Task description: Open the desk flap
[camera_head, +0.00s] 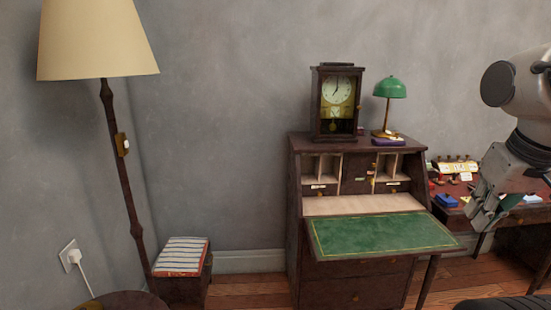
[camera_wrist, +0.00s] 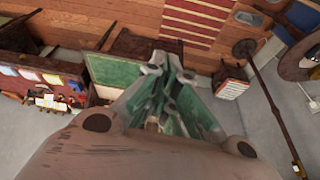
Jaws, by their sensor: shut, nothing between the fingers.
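The desk flap (camera_head: 380,235) is lowered and lies about level, with its green, gold-edged inner face upward. It belongs to the dark wooden desk (camera_head: 355,275), whose pigeonholes (camera_head: 357,174) show behind it. My gripper (camera_head: 478,222) is to the right of the flap in the head view, apart from it as far as I can tell. Its fingers are shut and empty. In the wrist view my gripper (camera_wrist: 165,68) shows in front of the green flap (camera_wrist: 112,70) and hides part of it and of the desk.
A clock (camera_head: 337,102) and a green lamp (camera_head: 389,95) stand on the desk top. A side table (camera_head: 450,215) with small items is at the right, near my arm. A floor lamp (camera_head: 112,130) and a box with striped books (camera_head: 181,256) stand at the left.

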